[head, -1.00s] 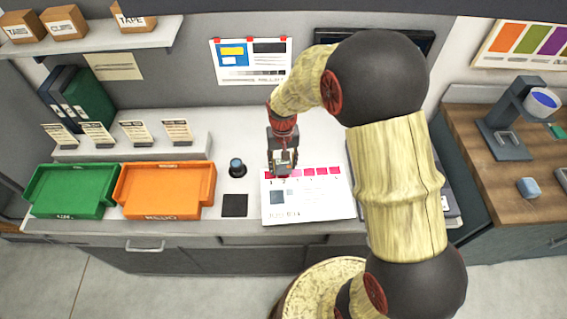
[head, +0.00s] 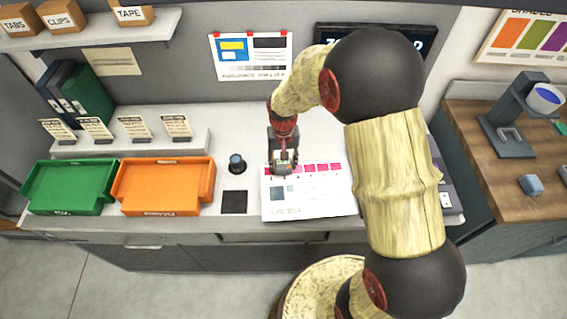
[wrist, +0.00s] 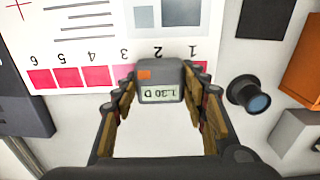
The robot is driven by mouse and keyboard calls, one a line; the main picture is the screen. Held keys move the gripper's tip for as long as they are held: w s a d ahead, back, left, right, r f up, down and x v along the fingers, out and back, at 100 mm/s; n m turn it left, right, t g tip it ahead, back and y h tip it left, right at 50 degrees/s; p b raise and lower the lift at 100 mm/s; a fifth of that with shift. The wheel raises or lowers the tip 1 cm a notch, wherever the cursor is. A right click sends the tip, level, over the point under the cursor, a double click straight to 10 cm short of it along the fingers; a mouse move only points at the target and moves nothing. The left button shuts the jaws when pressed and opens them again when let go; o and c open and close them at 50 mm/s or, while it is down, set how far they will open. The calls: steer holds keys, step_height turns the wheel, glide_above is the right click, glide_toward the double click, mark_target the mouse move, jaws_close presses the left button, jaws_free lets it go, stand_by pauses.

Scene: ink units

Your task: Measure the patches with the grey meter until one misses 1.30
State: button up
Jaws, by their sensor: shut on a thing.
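My gripper (wrist: 160,100) is shut on the grey meter (wrist: 160,94), which has an orange mark and a display reading 1.30 D, upside down in the wrist view. The white sheet (head: 310,205) lies on the counter with a row of numbered magenta patches. The meter is at patch 2 and covers it; whether it touches the sheet I cannot tell. Patch 1 (wrist: 199,74) is partly hidden by a finger. Patches 4 (wrist: 97,76), 5 (wrist: 68,77) and 6 (wrist: 40,78) show clearly.
An orange tray (head: 165,207) and a green tray (head: 65,208) stand left on the counter. A dark blue-topped cylinder (head: 237,163) and a flat black square (head: 234,202) lie between them and the sheet. My arm hides part of the wall screen (head: 425,45) and a dark device (head: 446,195).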

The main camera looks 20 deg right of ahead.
steer(key=shift+f, duration=0.3)
stand_by(0.5)
stand_by(0.7)
steer(key=shift+r+p, duration=0.9)
steer(key=shift+r, duration=0.65)
steer(key=shift+d, duration=0.1)
